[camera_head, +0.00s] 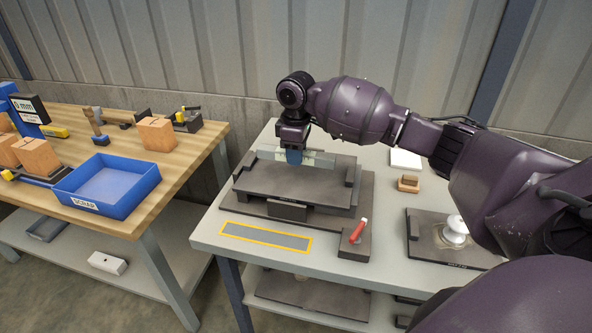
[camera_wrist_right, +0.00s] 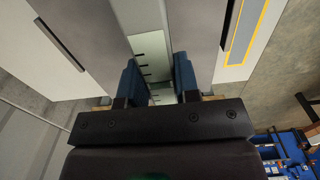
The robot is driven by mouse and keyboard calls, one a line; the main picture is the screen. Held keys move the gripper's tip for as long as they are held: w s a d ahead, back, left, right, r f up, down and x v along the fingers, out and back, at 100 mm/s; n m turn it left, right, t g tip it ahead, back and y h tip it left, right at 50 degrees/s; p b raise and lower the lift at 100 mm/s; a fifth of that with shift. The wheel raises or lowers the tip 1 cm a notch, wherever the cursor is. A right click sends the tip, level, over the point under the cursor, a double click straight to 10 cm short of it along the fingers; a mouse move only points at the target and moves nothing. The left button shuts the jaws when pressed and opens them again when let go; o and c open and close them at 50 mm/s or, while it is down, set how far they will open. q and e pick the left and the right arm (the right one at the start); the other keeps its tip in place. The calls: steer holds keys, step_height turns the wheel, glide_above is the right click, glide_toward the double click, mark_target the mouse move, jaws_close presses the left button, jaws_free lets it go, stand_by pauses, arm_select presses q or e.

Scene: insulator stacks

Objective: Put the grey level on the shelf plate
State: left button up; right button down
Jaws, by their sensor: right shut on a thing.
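My right gripper (camera_head: 293,158) has blue fingertips and is shut on a pale grey-green strip (camera_head: 322,159) at the back of a dark fixture. In the right wrist view the strip (camera_wrist_right: 151,58) shows dark tick marks between the fingers (camera_wrist_right: 158,80). I cannot tell whether this strip is the grey level. A dark plate (camera_head: 310,293) lies on the lower shelf under the white table, partly hidden by the tabletop. A small pale block (camera_head: 107,263) with a dark spot lies on the shelf under the wooden bench. My left gripper is not in view.
The dark stepped fixture (camera_head: 290,186) stands on the white table, behind a yellow-outlined grey strip (camera_head: 265,236). A blue tray (camera_head: 110,185) stands on the bench.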

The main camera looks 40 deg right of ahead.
mark_target(297, 178)
step_height(297, 178, down, 5)
steer(key=shift+f+b, duration=0.1)
steer(key=shift+b, duration=0.3)
steer(key=shift+f, duration=0.1)
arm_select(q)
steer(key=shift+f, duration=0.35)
arm_select(e)
steer(key=c, duration=0.8)
jaws_free()
steer(key=shift+c, duration=0.2)
step_height(297, 178, up, 12)
steer(key=shift+f+p, duration=0.15)
steer(key=shift+p, duration=0.75)
steer(key=shift+r, duration=0.25)
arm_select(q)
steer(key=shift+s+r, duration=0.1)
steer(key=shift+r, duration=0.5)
